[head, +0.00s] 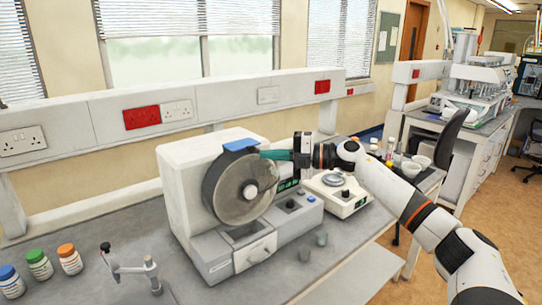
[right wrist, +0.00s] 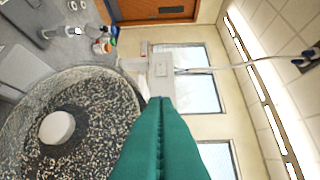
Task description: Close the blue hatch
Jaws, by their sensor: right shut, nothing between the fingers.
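The blue hatch (head: 240,145) is a small flat blue piece at the top rim of the round grey drum (head: 238,190) on the white tablet machine (head: 185,175). It lies nearly level, and I cannot tell how far it stands open. My right gripper (head: 265,154) has green fingers, shut together and empty, pointing left with the tips close to the hatch's right end. I cannot tell whether they touch it. In the right wrist view the shut green fingers (right wrist: 160,125) are beside the drum (right wrist: 75,130), which shows speckled contents and a pale round hub. The hatch is not visible there. My left gripper is out of view.
A white balance-like device (head: 338,195) stands right of the machine, below my right arm. Several capped bottles (head: 40,265) and a small metal stand (head: 135,268) are at the left front. The bench front is mostly clear.

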